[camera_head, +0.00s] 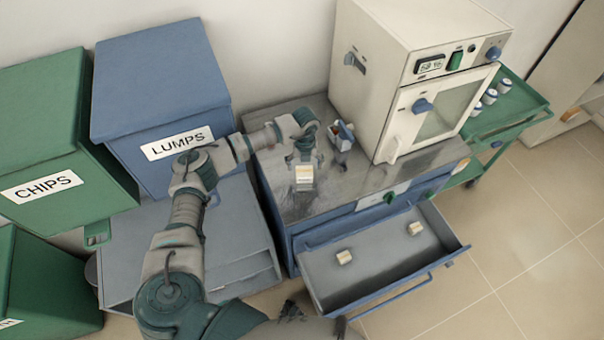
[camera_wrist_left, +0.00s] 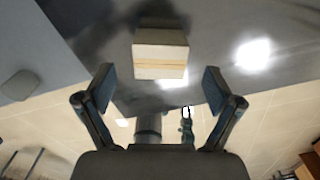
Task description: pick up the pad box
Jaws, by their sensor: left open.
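A small cream box (camera_head: 305,174), which I take to be the pad box, rests on the grey metal top of the blue cabinet, near its front. My left gripper (camera_head: 304,160) is just behind and above it in the head view, fingers pointing down. In the left wrist view the box (camera_wrist_left: 160,53) lies ahead of the open left gripper (camera_wrist_left: 160,88), roughly centred between the fingers but beyond their tips. Nothing is between the fingers. My right gripper cannot be made out.
A muffle furnace (camera_head: 405,75) stands right of the gripper on the worktop (camera_head: 345,190). A small blue and white item (camera_head: 342,133) is close by. The open drawer (camera_head: 370,268) below holds two cream blocks. Blue LUMPS (camera_head: 160,80) and green CHIPS (camera_head: 45,120) bins stand left.

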